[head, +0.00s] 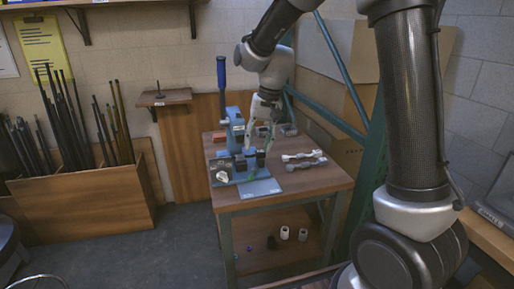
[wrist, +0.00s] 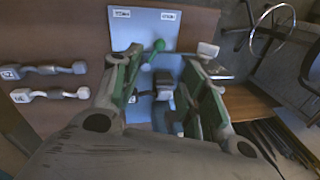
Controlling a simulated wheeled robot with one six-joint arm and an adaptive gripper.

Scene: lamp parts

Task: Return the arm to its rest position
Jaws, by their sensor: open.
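My gripper (head: 261,136) hangs over the wooden table beside the blue press in the head view. In the wrist view its two green-padded fingers (wrist: 163,72) stand wide apart with nothing held between them. Beyond the fingers lies a pale blue plate (wrist: 187,30) with two labels; it also shows at the table's front (head: 258,188). A green-knobbed lever (wrist: 157,47) shows between the fingertips. The blue press (head: 235,130) has an upright handle.
Two grey dumbbell-shaped parts (head: 304,160) lie on the table's right side. A dark tray with a pale part (head: 222,176) lies at the front left. White cylinders (head: 285,232) stand on the lower shelf. A teal frame (head: 340,80) rises behind the table's right side.

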